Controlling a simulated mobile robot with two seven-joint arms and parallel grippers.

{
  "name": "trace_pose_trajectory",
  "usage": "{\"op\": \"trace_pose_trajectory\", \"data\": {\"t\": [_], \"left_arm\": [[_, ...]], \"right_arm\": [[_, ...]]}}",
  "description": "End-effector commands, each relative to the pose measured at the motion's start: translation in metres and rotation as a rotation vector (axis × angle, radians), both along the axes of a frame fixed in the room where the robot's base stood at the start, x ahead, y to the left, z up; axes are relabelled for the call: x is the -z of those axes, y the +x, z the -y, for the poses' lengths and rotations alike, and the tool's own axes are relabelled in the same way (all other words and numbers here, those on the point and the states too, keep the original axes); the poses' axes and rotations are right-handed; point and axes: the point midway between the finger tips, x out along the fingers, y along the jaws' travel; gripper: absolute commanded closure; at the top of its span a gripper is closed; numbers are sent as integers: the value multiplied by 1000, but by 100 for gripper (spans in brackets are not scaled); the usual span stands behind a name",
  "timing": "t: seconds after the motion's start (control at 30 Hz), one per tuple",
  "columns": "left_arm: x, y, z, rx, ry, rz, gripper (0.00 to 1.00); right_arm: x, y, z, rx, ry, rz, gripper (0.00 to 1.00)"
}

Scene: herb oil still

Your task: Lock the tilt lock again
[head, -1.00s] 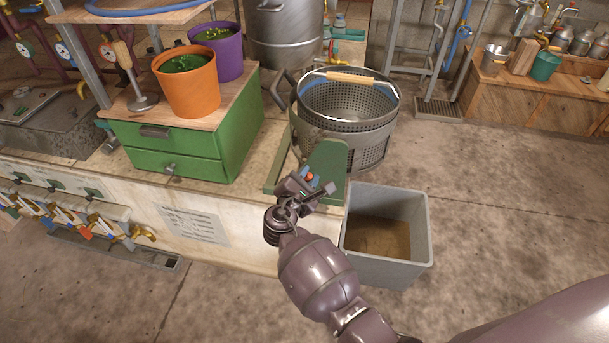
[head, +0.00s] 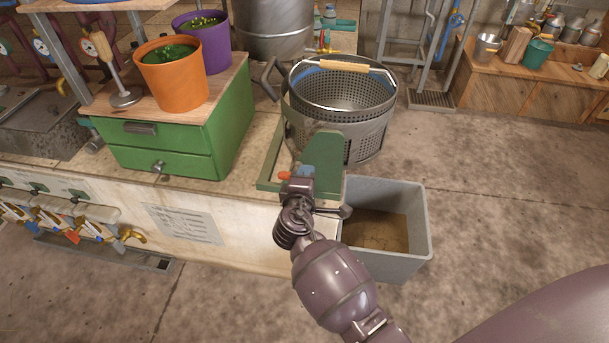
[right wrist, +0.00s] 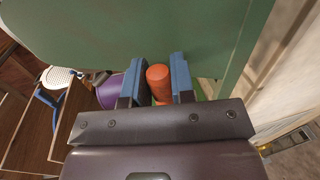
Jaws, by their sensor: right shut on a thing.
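The tilt lock appears to be the orange-tipped handle (head: 284,175) at the green bracket (head: 318,158) beside the perforated metal basket (head: 338,122). My right gripper (head: 304,172) is at the bracket's near face. In the right wrist view its blue fingers (right wrist: 157,64) are shut around the orange handle (right wrist: 158,82), with the green bracket plate (right wrist: 150,30) beyond. A grey rod with a ball end (head: 345,211) sticks out right of the gripper; I cannot tell what it joins. The handle's mount is hidden. My left gripper is not in view.
A grey bin (head: 420,225) stands on the floor just right of the bracket. A green drawer cabinet (head: 175,145) with an orange pot (head: 172,80) and a purple pot (head: 204,42) stands left.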

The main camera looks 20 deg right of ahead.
Motion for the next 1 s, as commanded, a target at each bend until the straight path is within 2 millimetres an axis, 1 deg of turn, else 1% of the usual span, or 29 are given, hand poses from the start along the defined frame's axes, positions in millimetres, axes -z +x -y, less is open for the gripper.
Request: {"op": "trace_pose_trajectory", "data": {"t": [0.03, 0.3, 0.8, 0.83, 0.9, 0.97, 1.0], "left_arm": [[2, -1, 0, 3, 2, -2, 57], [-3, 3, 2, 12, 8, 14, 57], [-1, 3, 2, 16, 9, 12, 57], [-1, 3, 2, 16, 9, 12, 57], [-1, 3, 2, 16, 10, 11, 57], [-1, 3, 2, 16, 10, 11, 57], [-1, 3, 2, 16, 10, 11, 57]], "right_arm": [[3, 0, 1, 0, 19, 12, 100], [3, 0, 1, 1, 85, 59, 99], [3, 0, 0, 0, 100, 67, 99], [3, 0, 0, 0, 100, 67, 71], [3, 0, 0, 0, 99, 67, 60], [3, 0, 0, 0, 99, 67, 52], [3, 0, 0, 0, 98, 66, 52]]}}
